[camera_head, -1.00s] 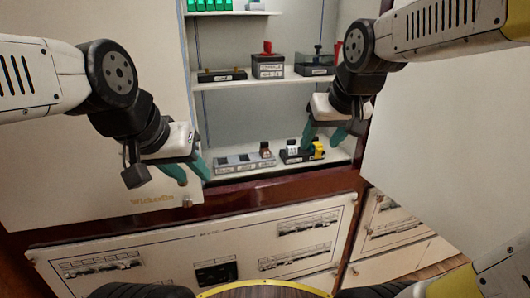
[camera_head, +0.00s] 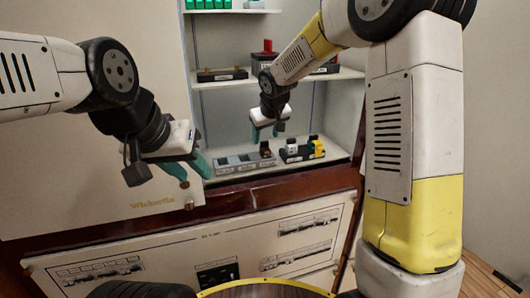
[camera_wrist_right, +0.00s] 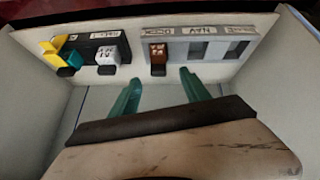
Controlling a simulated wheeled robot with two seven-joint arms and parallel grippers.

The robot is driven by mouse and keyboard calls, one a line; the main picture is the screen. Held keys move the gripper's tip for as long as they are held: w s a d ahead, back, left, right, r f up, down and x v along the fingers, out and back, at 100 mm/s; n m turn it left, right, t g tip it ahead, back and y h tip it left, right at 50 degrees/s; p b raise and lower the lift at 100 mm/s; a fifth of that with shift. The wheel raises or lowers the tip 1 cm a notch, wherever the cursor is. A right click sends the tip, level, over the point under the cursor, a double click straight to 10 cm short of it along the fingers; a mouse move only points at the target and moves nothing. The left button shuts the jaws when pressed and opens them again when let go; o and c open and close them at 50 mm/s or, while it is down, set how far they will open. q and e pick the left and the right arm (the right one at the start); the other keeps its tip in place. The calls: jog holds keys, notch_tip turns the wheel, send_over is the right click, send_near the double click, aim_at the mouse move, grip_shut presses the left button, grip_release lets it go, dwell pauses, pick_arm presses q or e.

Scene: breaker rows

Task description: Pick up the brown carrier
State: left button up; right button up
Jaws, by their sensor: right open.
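The brown carrier (camera_head: 265,149) sits upright in the end slot of a grey rack on the lower shelf. In the right wrist view the brown carrier (camera_wrist_right: 158,54) lies just beyond and between my right fingertips. My right gripper (camera_head: 267,133) is open and empty above and in front of it, and its spread teal fingers (camera_wrist_right: 160,77) show in the right wrist view. They look apart from the carrier. My left gripper (camera_head: 195,174) is open and empty beside the cabinet's left panel, left of the lower shelf.
The grey rack (camera_head: 230,163) has empty slots beside the brown carrier. A black rack (camera_head: 293,155) beside it holds a white carrier (camera_head: 291,145), with a teal and a yellow carrier (camera_head: 319,149). The middle shelf (camera_head: 220,82) above holds several dark boxes. The cabinet's side walls bound the shelf.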

aim_at(266, 144)
jog(key=x, duration=0.4)
jog(key=shift+d+f, duration=0.1)
jog(key=shift+d, duration=0.1)
grip_shut()
